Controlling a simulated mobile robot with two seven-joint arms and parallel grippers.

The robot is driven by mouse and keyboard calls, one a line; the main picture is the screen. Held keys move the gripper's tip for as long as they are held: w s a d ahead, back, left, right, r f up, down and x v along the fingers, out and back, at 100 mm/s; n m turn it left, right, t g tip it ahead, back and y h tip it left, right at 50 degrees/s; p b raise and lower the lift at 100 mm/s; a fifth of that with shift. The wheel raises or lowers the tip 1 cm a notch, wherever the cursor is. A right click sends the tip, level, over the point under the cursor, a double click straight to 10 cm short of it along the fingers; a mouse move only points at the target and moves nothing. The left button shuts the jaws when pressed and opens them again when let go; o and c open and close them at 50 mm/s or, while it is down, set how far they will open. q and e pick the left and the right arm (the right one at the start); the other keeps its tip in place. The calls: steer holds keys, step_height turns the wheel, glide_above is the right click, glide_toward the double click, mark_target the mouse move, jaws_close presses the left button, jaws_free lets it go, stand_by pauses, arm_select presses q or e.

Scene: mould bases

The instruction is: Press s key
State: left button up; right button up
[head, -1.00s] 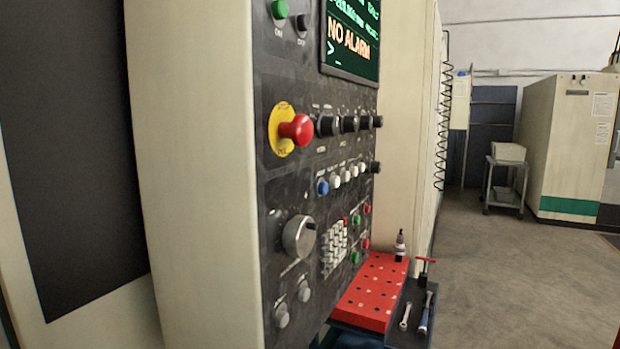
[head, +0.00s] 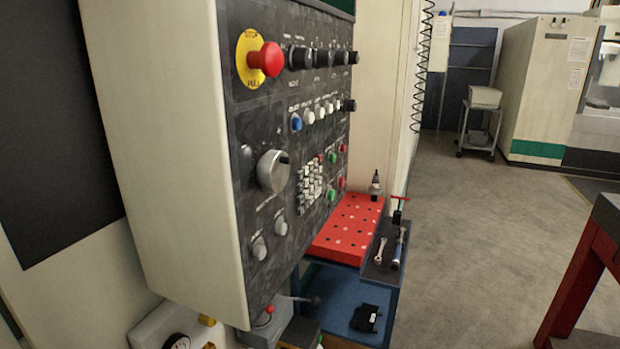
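The machine control panel (head: 250,188) stands left of centre, seen at a steep angle. Its small keypad (head: 310,185) of white keys sits low on the panel, right of a large grey dial (head: 273,171). The key letters are too small to read, so I cannot tell which one is the s key. The screen's lower edge shows at the top of the picture. Neither of my grippers is in view.
A red perforated block (head: 347,226) lies on a blue cart (head: 335,290) right of the panel, with tools on a dark tray (head: 381,262) beside it. A red emergency stop (head: 266,59) juts from the panel. A red-legged table (head: 580,275) stands at right. The floor between is clear.

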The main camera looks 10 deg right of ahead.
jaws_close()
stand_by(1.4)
